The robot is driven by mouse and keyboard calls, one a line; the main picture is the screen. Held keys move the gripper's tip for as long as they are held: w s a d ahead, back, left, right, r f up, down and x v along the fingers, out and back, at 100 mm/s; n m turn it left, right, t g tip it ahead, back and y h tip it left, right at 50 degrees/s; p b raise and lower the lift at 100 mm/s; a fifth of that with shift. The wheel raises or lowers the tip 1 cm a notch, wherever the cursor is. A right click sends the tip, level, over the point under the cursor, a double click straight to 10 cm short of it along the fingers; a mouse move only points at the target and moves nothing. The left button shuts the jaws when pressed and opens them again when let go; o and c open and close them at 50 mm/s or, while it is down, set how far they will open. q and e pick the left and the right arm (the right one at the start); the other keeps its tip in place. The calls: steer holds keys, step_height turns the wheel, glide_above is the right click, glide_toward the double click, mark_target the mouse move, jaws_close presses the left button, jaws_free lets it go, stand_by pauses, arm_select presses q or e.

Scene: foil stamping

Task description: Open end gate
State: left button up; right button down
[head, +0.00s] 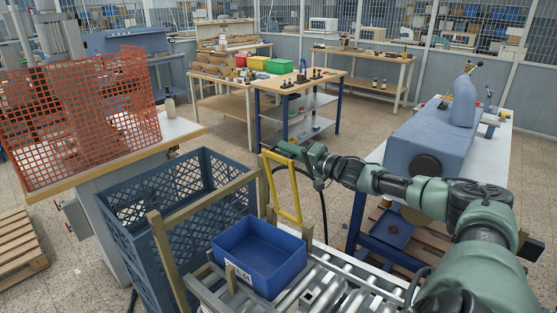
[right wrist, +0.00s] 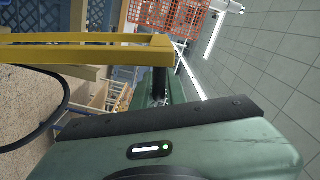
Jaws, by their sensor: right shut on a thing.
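The end gate (head: 282,159) is a yellow rectangular frame, standing roughly upright at the far end of the roller conveyor (head: 335,288). My right gripper (head: 303,157) is at the gate's upper right corner and is shut on it. In the right wrist view the yellow gate bar (right wrist: 85,54) runs in from the left to the dark fingers (right wrist: 160,82); the exact contact is partly hidden. A blue bin (head: 258,262) sits on the conveyor on the near side of the gate. My left gripper is not in view.
A large dark blue mesh crate (head: 120,222) stands left of the conveyor. A blue machine (head: 425,150) on a bench stands to the right. A work table (head: 297,82) is further back. Open floor lies beyond the gate.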

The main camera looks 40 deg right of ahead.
steer(key=d+m, duration=0.1)
steer(key=d, duration=0.5)
steer(key=shift+w+d+f+p, duration=0.25)
steer(key=shift+p, duration=0.2)
steer(key=c, duration=1.5)
jaws_free()
steer(key=shift+f, duration=0.1)
steer(key=shift+d, duration=0.15)
steer(key=shift+s+d+b, duration=0.15)
steer(key=shift+s+b, duration=0.55)
steer(key=shift+s, duration=1.25)
steer(key=shift+s+d+b, duration=0.15)
steer(key=shift+s+b, duration=0.5)
steer(key=shift+s, duration=1.25)
